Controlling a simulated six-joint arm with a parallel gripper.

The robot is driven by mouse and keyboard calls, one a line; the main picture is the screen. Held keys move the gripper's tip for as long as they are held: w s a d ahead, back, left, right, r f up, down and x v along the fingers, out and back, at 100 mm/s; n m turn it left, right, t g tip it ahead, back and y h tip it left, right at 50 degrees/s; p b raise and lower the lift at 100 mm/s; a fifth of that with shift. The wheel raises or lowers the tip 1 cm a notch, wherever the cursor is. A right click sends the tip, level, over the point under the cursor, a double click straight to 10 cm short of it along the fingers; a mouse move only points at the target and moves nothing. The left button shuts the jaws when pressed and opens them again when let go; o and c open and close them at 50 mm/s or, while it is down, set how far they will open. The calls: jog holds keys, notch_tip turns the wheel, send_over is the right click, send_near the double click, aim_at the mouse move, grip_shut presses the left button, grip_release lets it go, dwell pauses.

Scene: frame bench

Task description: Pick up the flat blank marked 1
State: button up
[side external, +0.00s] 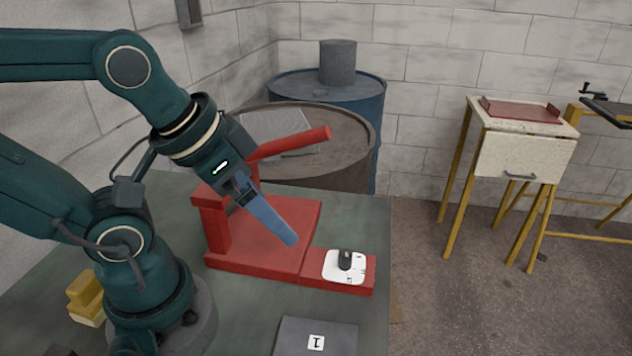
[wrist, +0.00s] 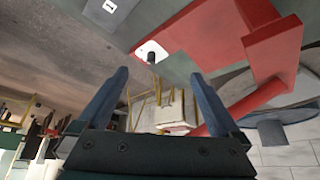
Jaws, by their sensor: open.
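The flat blank marked 1 (side external: 296,335) is a dark grey plate with a white label reading 1. It lies on the green bench at the bottom of the side view, partly cut off by the frame edge. In the wrist view the blank (wrist: 117,14) is at the top edge, with its white label. My gripper (side external: 288,238) is above the red press base, well apart from the blank, which lies lower in the side picture. In the wrist view my gripper (wrist: 160,75) has its two blue fingers spread with nothing between them.
A red press (side external: 258,232) with a raised lever (side external: 295,144) stands beneath my gripper. A white plate (side external: 332,268) with a dark knob (side external: 345,257) sits on its right end. Yellow blocks (side external: 86,292) lie at left. A rusty drum (side external: 345,130) stands behind the bench.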

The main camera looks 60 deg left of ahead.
jog(key=w+d+m, duration=0.2)
jog(key=w, duration=0.1)
jog(key=m+g, duration=0.5)
send_over(341, 345)
jog(key=w+a, duration=0.2)
jog(key=shift+h, duration=0.3)
jog(key=f, duration=0.7)
jog(key=shift+s+d+f, duration=0.1)
jog(key=shift+d+f, duration=0.15)
jog(key=shift+f, duration=0.05)
jog(key=s+f, duration=0.1)
jog(key=d+f+m, duration=0.1)
jog(key=f, duration=0.1)
jog(key=shift+s+d+g, duration=0.2)
jog(key=shift+s+g, duration=0.2)
jog(key=shift+s+d+f, duration=0.1)
jog(key=shift+f, duration=2.4)
grip_shut()
